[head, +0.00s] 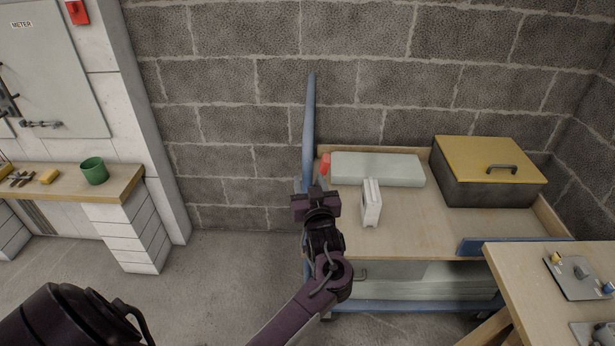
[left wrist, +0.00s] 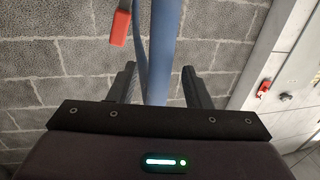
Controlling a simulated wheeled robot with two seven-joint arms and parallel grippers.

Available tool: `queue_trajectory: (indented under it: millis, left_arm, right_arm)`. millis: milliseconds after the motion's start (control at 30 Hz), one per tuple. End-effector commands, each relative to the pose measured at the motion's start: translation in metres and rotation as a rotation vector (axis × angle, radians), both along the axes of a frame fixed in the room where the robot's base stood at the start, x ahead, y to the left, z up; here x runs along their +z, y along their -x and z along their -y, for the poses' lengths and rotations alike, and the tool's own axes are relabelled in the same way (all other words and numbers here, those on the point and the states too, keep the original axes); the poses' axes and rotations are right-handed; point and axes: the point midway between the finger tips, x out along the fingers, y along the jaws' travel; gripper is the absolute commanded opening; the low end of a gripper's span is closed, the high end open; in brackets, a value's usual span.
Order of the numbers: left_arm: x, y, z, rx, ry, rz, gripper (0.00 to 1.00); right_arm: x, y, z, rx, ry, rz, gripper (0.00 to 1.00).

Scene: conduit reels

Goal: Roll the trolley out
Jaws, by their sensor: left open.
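The trolley (head: 425,222) has a wooden deck with a low rim on a blue frame and stands against the block wall. Its blue upright handle (head: 309,120) rises at the deck's left end. My left gripper (head: 316,203) is at this handle. In the left wrist view, the blue bar (left wrist: 161,50) runs between the two open fingers (left wrist: 159,85), with gaps on both sides. A red piece (head: 325,164) is beside the handle; it also shows in the left wrist view (left wrist: 120,27). My right gripper is not in view.
On the deck are a pale long box (head: 377,169), a small white block (head: 371,203) and a dark box with yellow lid (head: 489,158). A wooden table (head: 520,275) overlaps the trolley's front right. A bench with a green cup (head: 94,171) stands left. Floor (head: 225,265) between is clear.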

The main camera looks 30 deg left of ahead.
Motion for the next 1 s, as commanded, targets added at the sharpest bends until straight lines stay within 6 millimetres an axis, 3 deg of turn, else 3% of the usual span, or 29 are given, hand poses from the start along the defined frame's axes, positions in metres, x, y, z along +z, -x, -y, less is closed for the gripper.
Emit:
queue_trajectory:
  millis: [233, 600, 933, 1000]
  left_arm:
    - [0.0, -0.024, -0.022, 0.0, -0.001, -0.001, 0.45]
    - [-0.001, -0.028, -0.026, -0.001, 0.002, -0.001, 0.43]
    - [-0.001, -0.028, -0.026, -0.001, 0.001, -0.001, 0.0]
    - [-0.001, -0.028, -0.026, -0.001, 0.001, -0.001, 0.0]
  right_arm:
    - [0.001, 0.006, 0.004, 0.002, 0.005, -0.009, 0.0]
    - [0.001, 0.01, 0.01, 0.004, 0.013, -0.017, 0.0]
    - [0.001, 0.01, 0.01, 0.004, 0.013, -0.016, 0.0]
    - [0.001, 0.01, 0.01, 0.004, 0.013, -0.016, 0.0]
